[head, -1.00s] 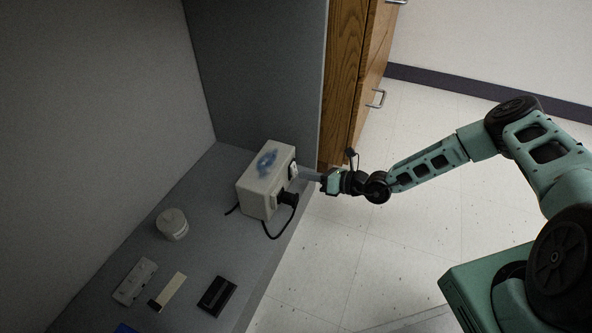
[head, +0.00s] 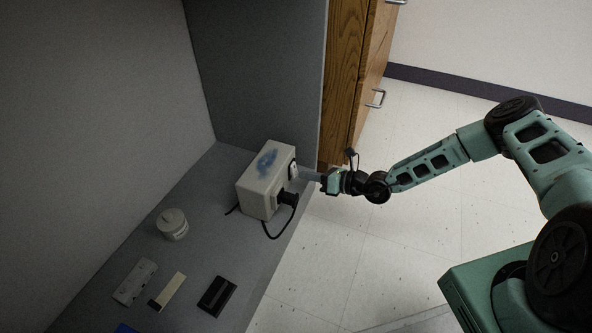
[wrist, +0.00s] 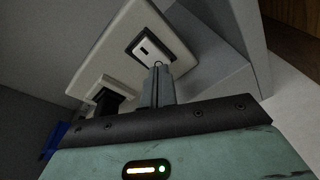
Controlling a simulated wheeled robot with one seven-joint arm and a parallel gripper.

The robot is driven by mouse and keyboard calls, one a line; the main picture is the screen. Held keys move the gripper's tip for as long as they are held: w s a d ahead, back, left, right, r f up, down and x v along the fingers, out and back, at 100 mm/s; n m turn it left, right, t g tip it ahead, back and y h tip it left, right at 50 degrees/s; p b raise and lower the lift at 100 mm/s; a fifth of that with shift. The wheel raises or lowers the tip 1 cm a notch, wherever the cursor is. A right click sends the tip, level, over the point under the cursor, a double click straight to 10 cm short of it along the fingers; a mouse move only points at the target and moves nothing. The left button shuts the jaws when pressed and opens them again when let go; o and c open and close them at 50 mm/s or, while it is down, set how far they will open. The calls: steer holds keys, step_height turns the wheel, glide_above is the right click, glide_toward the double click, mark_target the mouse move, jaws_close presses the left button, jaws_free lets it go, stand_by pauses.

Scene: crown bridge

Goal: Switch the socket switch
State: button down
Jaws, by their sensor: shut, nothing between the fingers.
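A beige socket box (head: 262,190) stands on the grey shelf near its front edge, with a blue smudge on top. Its front face turns toward my arm. The light switch (head: 293,171) sits on that face; in the wrist view it is a white rocker (wrist: 145,49) in a dark frame. A black plug (head: 288,198) with a cable is beside it on the same face. My gripper (head: 305,175) is shut and empty, its fingertips close to the switch. In the wrist view the fingertips (wrist: 157,68) lie at the rocker's lower edge; I cannot tell whether they touch.
On the grey shelf (head: 205,215) are a round white jar (head: 172,224), a grey strip (head: 135,281), a cream and black item (head: 167,291) and a black item (head: 217,296). A grey panel (head: 262,80) rises behind the box. A wooden cabinet (head: 355,80) stands beyond it.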

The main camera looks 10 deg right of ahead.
steer(key=shift+a, duration=0.15)
stand_by(0.5)
steer(key=shift+w+a+f, duration=0.15)
steer(key=shift+w+a, duration=0.2)
stand_by(0.3)
steer(key=shift+p+v, duration=0.75)
steer(key=shift+v, duration=0.1)
steer(key=shift+p+v, duration=1.35)
steer(key=shift+v, duration=1.25)
